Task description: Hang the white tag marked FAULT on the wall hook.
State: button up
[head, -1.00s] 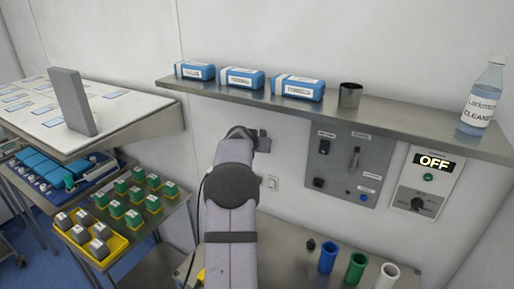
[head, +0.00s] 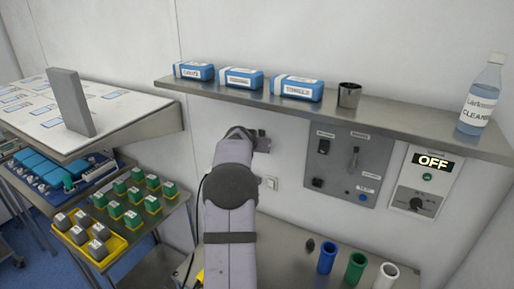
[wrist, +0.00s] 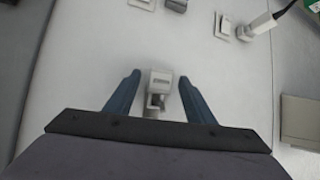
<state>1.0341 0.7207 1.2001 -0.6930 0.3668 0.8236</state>
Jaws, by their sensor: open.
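My gripper (wrist: 160,76) is open in the wrist view, its two blue-grey fingers apart. Between them, against the white wall, shows a small pale fitting (wrist: 161,78) with a grey label strip and a grey, hook-like lower part. I cannot tell whether this is the wall hook, the tag or both, and its lettering is too small to read. I cannot tell whether the fingers touch it. In the head view my gripper (head: 262,142) is near the wall below the shelf, largely hidden by my arm. No tag reading FAULT can be made out.
A switch panel (head: 342,165) and an OFF panel (head: 425,182) are to the right. Blue, green and white cylinders stand on the lower bench (head: 280,262).

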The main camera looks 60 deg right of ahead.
jog(key=b+v, duration=0.4)
jog(key=v, duration=0.3)
dwell(0.5)
jog(key=shift+a, duration=0.15)
